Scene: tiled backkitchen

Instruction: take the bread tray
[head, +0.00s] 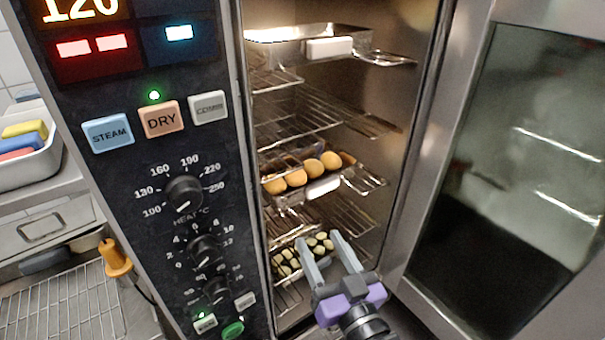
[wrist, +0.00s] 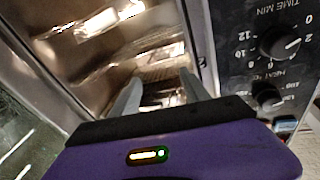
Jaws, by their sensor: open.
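The bread tray (head: 324,186) with a white front handle sits on a middle rack inside the open oven, bearing several round golden rolls (head: 312,166). My gripper (head: 320,240) is open and empty at the oven opening, below the bread tray and apart from it. Its grey fingers point up and into the oven, in front of the lowest visible tray. In the wrist view my gripper (wrist: 160,76) shows both fingers spread, with blurred shiny racks and trays beyond. I cannot tell the bread tray apart there.
A lower tray (head: 284,262) holds small pale pieces. A metal tray (head: 290,50) with a white handle (head: 329,47) is at the top. Wire racks (head: 300,110) lie between. The glass door (head: 520,170) stands open on the right; the control panel (head: 150,200) is left.

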